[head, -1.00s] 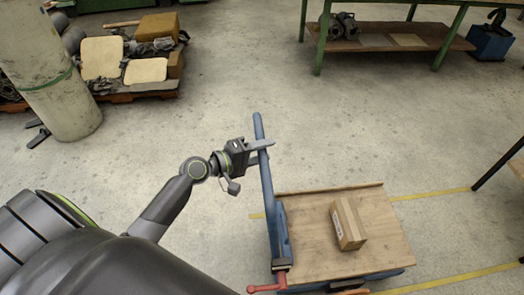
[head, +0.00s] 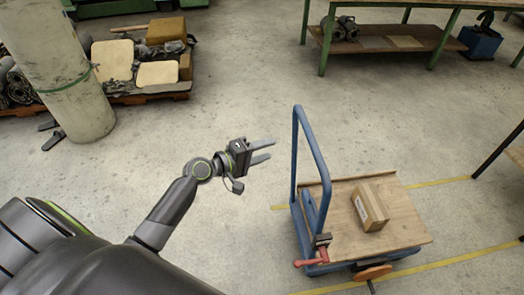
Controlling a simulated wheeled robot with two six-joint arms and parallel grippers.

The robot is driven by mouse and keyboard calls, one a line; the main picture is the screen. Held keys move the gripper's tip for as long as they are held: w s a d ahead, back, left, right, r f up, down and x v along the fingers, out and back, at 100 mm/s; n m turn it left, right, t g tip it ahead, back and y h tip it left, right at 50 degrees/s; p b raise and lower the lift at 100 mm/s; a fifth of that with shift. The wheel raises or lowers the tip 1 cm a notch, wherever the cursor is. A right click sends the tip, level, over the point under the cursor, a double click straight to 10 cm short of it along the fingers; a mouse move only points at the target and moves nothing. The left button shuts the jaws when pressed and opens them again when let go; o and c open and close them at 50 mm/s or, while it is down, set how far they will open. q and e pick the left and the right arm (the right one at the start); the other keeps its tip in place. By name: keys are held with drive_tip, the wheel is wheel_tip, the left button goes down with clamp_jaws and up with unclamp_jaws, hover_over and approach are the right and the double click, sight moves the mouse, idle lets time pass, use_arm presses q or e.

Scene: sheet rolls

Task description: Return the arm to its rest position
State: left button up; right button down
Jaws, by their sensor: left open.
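My left arm reaches in from the lower left. Its gripper (head: 262,151) is open and empty, with its two fingers pointing right. It is apart from the blue push handle (head: 310,150) of a cart, which stands just to its right. My right gripper is not in view.
The cart has a wooden deck (head: 405,228) carrying a cardboard box (head: 370,207), with a red-handled clamp (head: 315,252) at its near left corner. A pillar (head: 62,80) and a loaded pallet (head: 150,92) stand at the back left. A green workbench (head: 400,30) is behind. Floor between is clear.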

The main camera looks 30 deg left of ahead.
use_arm(q)
drive_tip(key=shift+w+d+f, duration=0.1)
drive_tip(key=shift+w+f, duration=0.1)
idle(0.3)
drive_tip(key=s+a+f+m+g+y, duration=0.1)
drive_tip(key=s+a+f+g+y, duration=0.2)
drive_tip(key=f, duration=0.7)
drive_tip(key=s+a+f+g+y, duration=0.1)
drive_tip(key=s+a+f+y, duration=0.15)
drive_tip(key=s+f, duration=0.6)
drive_tip(key=s+a+f+m+g+y, duration=0.1)
drive_tip(key=s+a+f+y, duration=0.15)
drive_tip(key=f, duration=1.05)
drive_tip(key=s+f+m+g, duration=0.2)
drive_tip(key=s+f, duration=0.3)
drive_tip(key=s, duration=0.5)
drive_tip(key=s+d+f+m+g+y, duration=0.1)
drive_tip(key=s+f+m+g, duration=0.2)
drive_tip(key=s+f, duration=0.3)
drive_tip(key=s+f+m+g, duration=0.2)
drive_tip(key=s+f, duration=0.4)
drive_tip(key=s, duration=1)
drive_tip(key=shift+s+d+m, duration=0.15)
drive_tip(key=shift+m, duration=0.55)
drive_tip(key=shift+d, duration=0.1)
